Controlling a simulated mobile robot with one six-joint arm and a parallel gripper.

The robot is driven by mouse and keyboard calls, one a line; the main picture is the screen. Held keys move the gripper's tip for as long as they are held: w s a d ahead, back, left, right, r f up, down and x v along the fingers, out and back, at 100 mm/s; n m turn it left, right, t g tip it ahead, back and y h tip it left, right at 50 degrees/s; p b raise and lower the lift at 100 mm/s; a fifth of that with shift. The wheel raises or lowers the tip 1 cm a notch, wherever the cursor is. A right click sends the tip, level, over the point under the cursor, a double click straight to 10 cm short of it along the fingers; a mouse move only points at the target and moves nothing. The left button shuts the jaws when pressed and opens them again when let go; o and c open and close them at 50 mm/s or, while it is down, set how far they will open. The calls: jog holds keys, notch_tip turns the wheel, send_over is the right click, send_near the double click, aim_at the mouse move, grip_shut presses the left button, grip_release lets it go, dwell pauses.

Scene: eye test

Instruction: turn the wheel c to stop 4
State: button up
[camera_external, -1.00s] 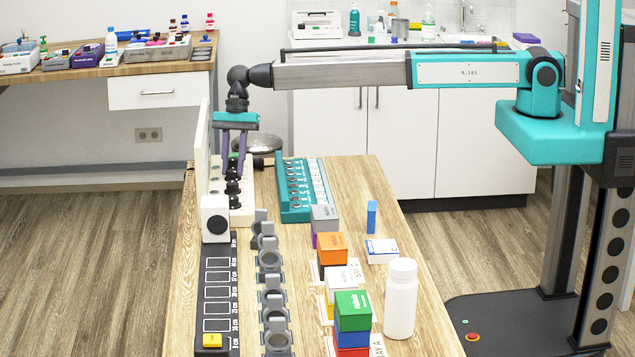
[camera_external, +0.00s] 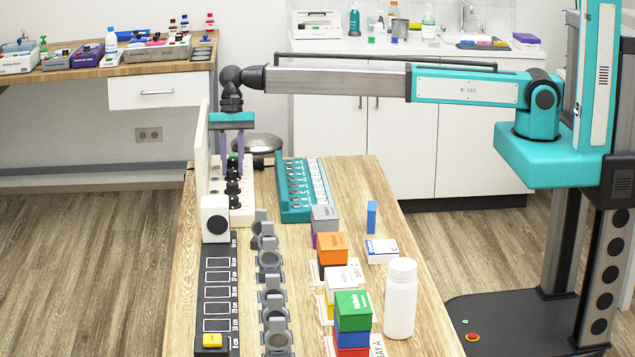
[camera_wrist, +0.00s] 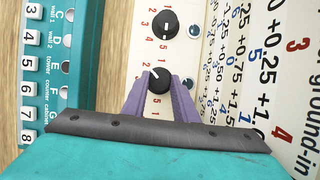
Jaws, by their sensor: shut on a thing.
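A cream panel (camera_external: 243,213) carries a row of black knobs with printed digits around them. In the wrist view, the purple fingers of my gripper (camera_wrist: 160,86) are shut on one black knob (camera_wrist: 158,79). Its white mark seems to point up and left, towards a 2. The fingers hide part of its scale, and I can read no letter naming this wheel. Another black knob (camera_wrist: 165,24) stands free above it. In the external view, my gripper (camera_external: 232,165) points down over the far part of the row.
A teal rack (camera_external: 292,200) with numbered rows stands right of the panel. An upright pale board (camera_external: 201,150) is close on the left. A white block (camera_external: 215,218), grey holders (camera_external: 270,262), coloured boxes (camera_external: 352,310) and a white bottle (camera_external: 401,300) stand nearer.

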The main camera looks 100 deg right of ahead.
aim_at(234, 171)
jog(key=shift+s+b, duration=0.1)
jog(key=shift+b, duration=0.55)
jog(key=o, duration=1.1)
jog(key=shift+c, duration=0.2)
jog(key=shift+r, duration=0.15)
jog(key=p+v, duration=0.3)
jog(key=p, duration=0.2)
jog(key=shift+p, duration=0.35)
notch_tip(234, 171, up, 7)
jog(key=p, duration=0.6)
jog(key=shift+p, duration=0.3)
